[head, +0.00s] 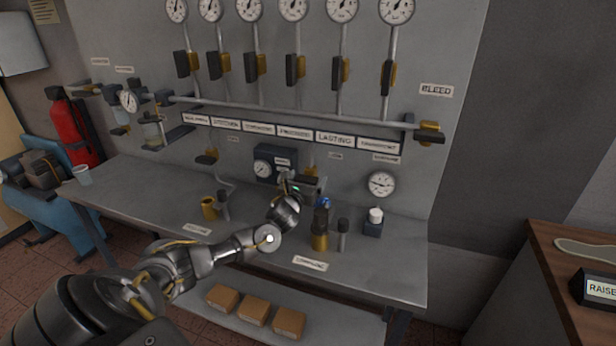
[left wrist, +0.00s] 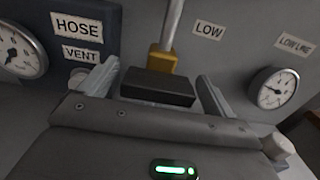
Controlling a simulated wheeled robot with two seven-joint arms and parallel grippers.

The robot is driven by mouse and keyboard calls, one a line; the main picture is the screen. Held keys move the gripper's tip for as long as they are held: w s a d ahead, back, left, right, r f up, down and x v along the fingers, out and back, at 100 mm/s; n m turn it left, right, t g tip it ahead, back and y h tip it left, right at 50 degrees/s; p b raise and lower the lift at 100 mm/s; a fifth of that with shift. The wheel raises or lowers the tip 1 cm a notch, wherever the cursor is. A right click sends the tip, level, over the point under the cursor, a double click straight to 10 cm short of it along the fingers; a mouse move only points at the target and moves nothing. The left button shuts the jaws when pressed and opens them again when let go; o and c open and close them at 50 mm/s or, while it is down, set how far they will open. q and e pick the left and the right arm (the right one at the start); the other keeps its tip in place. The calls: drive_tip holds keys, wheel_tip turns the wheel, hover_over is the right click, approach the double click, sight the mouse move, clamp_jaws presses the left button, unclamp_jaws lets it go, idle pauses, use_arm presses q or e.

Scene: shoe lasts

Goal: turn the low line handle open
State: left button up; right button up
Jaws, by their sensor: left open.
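The low line handle (left wrist: 158,87) is a black block on a brass valve body (left wrist: 162,60) below a vertical pipe. The LOW label (left wrist: 208,30) is on the panel to its right. My left gripper (left wrist: 157,80) is open, with one finger on each side of the handle in the left wrist view. I cannot tell whether either finger touches it. In the head view my left gripper (head: 309,185) is at the panel, above the bench, and mostly hides the handle. The brass valve (head: 311,170) shows just above it. My right gripper is not in view.
The HOSE box with its gauge (head: 275,165) is just left of the gripper. The low line gauge (head: 381,184) is to the right. Brass and black fittings (head: 320,240) stand on the grey bench (head: 260,250) below. A row of black-handled valves (head: 255,67) is higher up.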

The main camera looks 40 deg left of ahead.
use_arm(q)
drive_tip(key=shift+w+a, duration=0.2)
drive_tip(key=shift+w, duration=0.25)
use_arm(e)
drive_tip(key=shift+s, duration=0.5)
use_arm(q)
drive_tip(key=c, duration=1)
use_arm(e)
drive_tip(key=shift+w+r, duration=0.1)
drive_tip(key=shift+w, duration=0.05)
